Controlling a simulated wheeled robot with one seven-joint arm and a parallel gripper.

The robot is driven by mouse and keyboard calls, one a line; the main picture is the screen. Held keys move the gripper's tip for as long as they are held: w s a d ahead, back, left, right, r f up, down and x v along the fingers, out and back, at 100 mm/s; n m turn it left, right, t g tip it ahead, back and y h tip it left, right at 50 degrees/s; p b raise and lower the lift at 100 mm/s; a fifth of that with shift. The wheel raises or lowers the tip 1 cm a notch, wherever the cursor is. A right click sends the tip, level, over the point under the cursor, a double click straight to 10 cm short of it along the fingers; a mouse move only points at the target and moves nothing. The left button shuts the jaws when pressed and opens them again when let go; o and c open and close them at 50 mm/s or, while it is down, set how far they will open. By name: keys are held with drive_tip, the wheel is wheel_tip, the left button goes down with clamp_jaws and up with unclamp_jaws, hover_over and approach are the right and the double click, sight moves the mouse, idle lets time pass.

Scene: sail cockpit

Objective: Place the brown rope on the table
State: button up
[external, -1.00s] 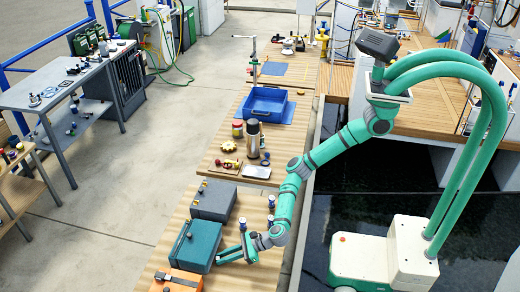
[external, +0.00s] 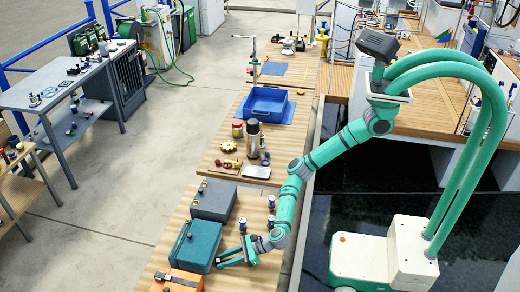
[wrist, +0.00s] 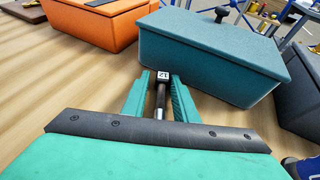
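I cannot make out a brown rope in either view. My gripper (external: 232,250) is low over the wooden table (external: 262,274), in front of the teal case. In the wrist view, the two green fingers of my gripper (wrist: 161,85) stand apart. The table also shows in the wrist view (wrist: 50,95).
The teal case (external: 198,246) is close beyond the fingers. An orange case (external: 178,281) and a grey case (external: 213,200) flank it. Small blue-topped items (external: 271,202) stand on the table to the right. A blue bin (external: 265,103) is farther back.

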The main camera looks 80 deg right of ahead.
drive_tip(key=shift+w+d+f, duration=0.1)
drive_tip(key=shift+d+f, duration=0.4)
drive_tip(key=shift+f, duration=0.05)
drive_tip(key=shift+r, duration=0.2)
drive_tip(key=shift+s+r, duration=0.2)
drive_tip(key=shift+s, duration=0.05)
drive_tip(key=v, duration=0.7)
drive_tip(key=r+v, duration=0.1)
drive_tip(key=v, duration=0.3)
drive_tip(key=shift+a, duration=0.3)
drive_tip(key=shift+s+d+r, duration=0.1)
drive_tip(key=shift+s, duration=0.1)
drive_tip(key=shift+c, duration=1)
